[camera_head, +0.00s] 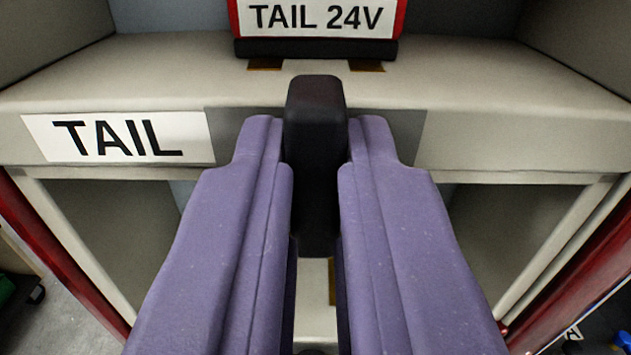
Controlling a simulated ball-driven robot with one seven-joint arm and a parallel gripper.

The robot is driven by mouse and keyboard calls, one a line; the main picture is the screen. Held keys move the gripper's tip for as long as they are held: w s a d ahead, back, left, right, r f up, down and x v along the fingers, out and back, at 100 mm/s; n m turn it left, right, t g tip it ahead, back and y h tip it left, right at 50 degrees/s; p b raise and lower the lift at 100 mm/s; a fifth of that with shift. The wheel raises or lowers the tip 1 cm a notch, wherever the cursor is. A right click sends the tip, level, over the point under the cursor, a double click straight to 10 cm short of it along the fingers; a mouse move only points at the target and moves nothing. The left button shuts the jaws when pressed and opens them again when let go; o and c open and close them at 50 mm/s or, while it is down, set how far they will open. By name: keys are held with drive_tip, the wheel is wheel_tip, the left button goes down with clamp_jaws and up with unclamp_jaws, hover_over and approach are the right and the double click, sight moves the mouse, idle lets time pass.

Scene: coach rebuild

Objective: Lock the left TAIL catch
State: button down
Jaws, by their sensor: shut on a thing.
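My gripper (315,170) reaches forward with two long purple fingers and is shut on a black handle (317,105). The handle stands upright between the fingertips, its rounded top rising above them, in front of the shelf's front edge. I cannot tell from this view whether it is the left TAIL catch, or whether it is locked. The fingers hide the sides of its lower part. A white label (120,138) reading TAIL is on the shelf front, left of the gripper. A red-framed unit (318,18) with a white TAIL 24V label stands on the shelf behind the handle.
The pale shelf (140,70) runs across the bay, with grey side walls. Open recesses lie below it on both sides. Red posts (60,255) edge the bay at lower left and right. Two small brownish tabs (265,64) lie under the unit.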

drive_tip(key=c, duration=1.1)
unclamp_jaws()
drive_tip(key=shift+c, duration=0.2)
drive_tip(key=s, duration=0.7)
drive_tip(key=shift+s+a+p, duration=0.15)
drive_tip(key=shift+s+p, duration=0.2)
drive_tip(key=shift+s, duration=0.05)
drive_tip(key=w+d+r+n+y+b, duration=0.1)
drive_tip(key=w+r+y+b, duration=0.1)
drive_tip(key=r, duration=0.5)
drive_tip(key=w+d+r+y+b, duration=0.2)
drive_tip(key=w+r+b, duration=0.1)
drive_tip(key=r, duration=0.3)
drive_tip(key=s+d+r+g+h+b, duration=0.2)
drive_tip(key=s+d+r+h+b, duration=0.1)
drive_tip(key=s+d+r, duration=0.8)
drive_tip(key=d+r, duration=0.2)
drive_tip(key=d, duration=0.1)
drive_tip(key=shift+s+d+m+g, duration=0.2)
drive_tip(key=shift+m+g, duration=0.1)
drive_tip(key=shift+m, duration=0.1)
